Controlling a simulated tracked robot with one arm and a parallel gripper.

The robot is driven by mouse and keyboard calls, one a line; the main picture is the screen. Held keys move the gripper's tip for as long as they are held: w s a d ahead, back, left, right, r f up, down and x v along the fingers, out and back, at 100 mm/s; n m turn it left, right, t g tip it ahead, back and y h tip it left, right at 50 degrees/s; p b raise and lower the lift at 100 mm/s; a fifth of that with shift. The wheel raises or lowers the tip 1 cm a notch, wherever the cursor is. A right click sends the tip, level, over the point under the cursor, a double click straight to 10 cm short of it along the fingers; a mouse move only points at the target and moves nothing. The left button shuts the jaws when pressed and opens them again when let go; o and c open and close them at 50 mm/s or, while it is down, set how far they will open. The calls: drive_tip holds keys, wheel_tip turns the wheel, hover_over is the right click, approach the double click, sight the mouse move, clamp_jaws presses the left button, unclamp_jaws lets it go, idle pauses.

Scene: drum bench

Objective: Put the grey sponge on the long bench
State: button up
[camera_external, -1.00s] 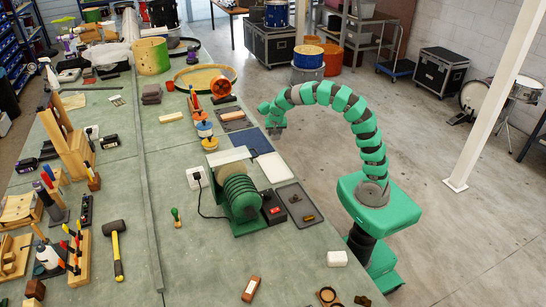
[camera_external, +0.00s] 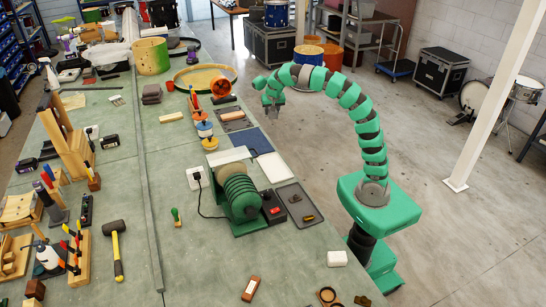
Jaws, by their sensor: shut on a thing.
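My gripper (camera_external: 271,107), at the end of my green curved arm, is shut on a small grey thing, which looks like the grey sponge. It is mostly hidden by the jaws and too small to see clearly. The gripper hangs just right of the long bench's right edge in the picture, near the blue mat, with floor behind it. Its height over the bench is hard to tell. The long bench (camera_external: 188,262) has a grey-green top and runs from front to back.
Near the gripper, the bench's right edge holds a blue mat (camera_external: 251,141), a white panel (camera_external: 274,167) and a dark tray (camera_external: 299,205). A green coil machine (camera_external: 240,195) stands left of them. A brown-grey stack (camera_external: 152,93) lies further back. The front middle is fairly clear.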

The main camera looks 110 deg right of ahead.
drive_tip(key=w+a+n+t+p, duration=0.15)
drive_tip(key=w+a+n, duration=0.5)
drive_tip(key=a, duration=0.95)
drive_tip(key=w+a+n+t, duration=0.25)
drive_tip(key=w+a, duration=0.75)
drive_tip(key=a, duration=0.5)
drive_tip(key=s+a+n+t+y+p, duration=0.15)
drive_tip(key=s+a+n, duration=0.35)
drive_tip(key=a, duration=1.2)
drive_tip(key=s+a+n+y+p, duration=0.1)
drive_tip(key=s+a+n+y, duration=0.4)
drive_tip(key=a, duration=1.2)
drive_tip(key=f, duration=0.6)
drive_tip(key=f+n+h, duration=0.1)
drive_tip(key=f, duration=0.4)
drive_tip(key=w+f+h, duration=0.1)
drive_tip(key=f, duration=0.5)
drive_tip(key=shift+a+f, duration=0.2)
drive_tip(key=shift+f, duration=0.4)
drive_tip(key=w+a, duration=0.2)
drive_tip(key=w, duration=0.3)
drive_tip(key=w+a+f, duration=0.1)
drive_tip(key=w+a, duration=0.1)
drive_tip(key=w, duration=0.3)
drive_tip(key=w+a, duration=0.2)
drive_tip(key=w, duration=0.3)
drive_tip(key=shift+f+b, duration=0.25)
drive_tip(key=shift+b, duration=0.05)
drive_tip(key=shift+f, duration=1.8)
